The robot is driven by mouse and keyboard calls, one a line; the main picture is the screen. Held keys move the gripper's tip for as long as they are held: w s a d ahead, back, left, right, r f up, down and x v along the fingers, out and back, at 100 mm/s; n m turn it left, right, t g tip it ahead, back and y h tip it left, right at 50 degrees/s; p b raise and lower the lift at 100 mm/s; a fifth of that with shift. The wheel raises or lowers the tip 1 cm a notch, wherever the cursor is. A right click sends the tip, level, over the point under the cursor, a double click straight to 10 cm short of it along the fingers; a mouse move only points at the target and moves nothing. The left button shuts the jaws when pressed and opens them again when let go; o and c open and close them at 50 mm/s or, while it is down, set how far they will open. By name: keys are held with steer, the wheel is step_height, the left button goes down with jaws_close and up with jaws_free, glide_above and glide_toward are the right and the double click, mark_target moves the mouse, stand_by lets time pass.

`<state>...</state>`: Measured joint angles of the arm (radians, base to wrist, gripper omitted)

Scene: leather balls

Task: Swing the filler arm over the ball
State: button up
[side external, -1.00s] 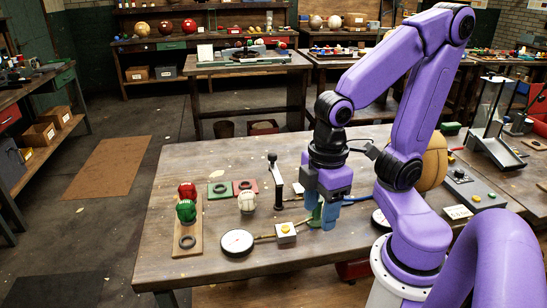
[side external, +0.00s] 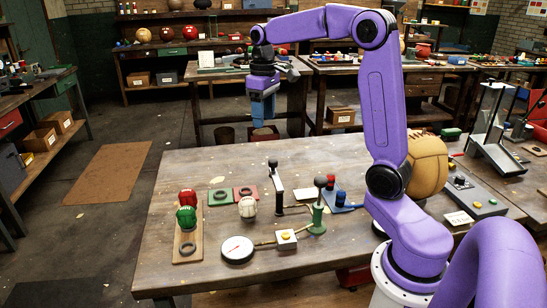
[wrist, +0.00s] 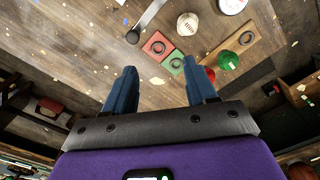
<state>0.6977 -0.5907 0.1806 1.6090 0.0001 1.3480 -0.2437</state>
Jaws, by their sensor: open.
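The filler arm seems to be the grey metal bar with a black knob (side external: 278,181), standing on the table right of the white ball (side external: 247,207). Its bar does not reach over the ball in the side view. In the wrist view the bar (wrist: 150,16) lies left of the ball (wrist: 187,24), with a gap between them. My gripper (side external: 263,118) is raised high beyond the table's back edge, away from both. Its blue fingers (wrist: 163,68) are apart and empty in the wrist view.
A green post with a black knob (side external: 318,210), a yellow-button box (side external: 286,239) and a gauge (side external: 237,249) stand in front. Red and green balls (side external: 187,207) are at left. A big tan ball (side external: 428,165) is at right. The table's back middle is clear.

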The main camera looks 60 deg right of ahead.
steer(key=m, duration=0.2)
glide_toward(273, 160)
step_height(273, 160, down, 9)
steer(key=shift+d+r, duration=0.1)
stand_by(0.5)
jaws_close()
